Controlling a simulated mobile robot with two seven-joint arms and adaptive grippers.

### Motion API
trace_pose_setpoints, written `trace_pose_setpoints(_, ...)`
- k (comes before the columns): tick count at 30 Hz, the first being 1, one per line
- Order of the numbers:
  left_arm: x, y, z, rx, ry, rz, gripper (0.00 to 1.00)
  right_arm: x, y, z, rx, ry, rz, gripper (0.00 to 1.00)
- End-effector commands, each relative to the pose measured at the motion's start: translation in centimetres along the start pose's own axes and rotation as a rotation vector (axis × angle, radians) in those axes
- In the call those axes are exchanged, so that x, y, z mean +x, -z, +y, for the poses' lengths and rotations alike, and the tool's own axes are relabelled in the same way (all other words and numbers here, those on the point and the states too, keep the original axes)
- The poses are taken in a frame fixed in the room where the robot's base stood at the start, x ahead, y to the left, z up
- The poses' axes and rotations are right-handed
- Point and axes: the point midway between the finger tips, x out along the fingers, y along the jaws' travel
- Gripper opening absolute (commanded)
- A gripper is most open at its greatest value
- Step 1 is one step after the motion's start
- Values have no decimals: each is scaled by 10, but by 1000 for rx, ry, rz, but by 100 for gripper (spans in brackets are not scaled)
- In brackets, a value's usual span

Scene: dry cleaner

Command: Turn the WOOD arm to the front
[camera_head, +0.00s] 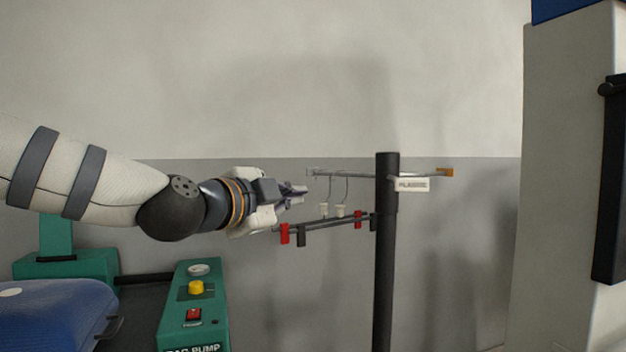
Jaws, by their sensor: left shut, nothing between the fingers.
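A black upright post (385,270) stands right of centre and carries thin metal arms at two heights. An upper arm (430,174) reaches right and ends in a brown, wood-coloured tip (446,172). Another upper arm (345,174) reaches left to a pale, clear-looking tip, with two hooks bearing white pieces (340,210) hanging below. A white label (412,184) on the post is too small to read surely. My right gripper is out of view.
A lower pair of bars (325,224) with red and black clips reaches left from the post, close below my gripper. A green pump box (200,300) and a blue padded thing (60,315) stand lower left. A pale cabinet (565,180) stands at the right.

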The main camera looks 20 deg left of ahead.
Motion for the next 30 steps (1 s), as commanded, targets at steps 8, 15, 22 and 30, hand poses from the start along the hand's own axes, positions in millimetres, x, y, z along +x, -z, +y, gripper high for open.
trace_pose_setpoints(8,-12,7,-9,461,98,-33,0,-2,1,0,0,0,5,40)
trace_pose_setpoints(15,41,0,-3,450,82,-36,0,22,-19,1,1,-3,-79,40)
trace_pose_setpoints(22,88,2,-12,449,88,-34,0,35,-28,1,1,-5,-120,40)
trace_pose_setpoints(30,108,-18,-32,449,95,-32,0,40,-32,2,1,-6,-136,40)
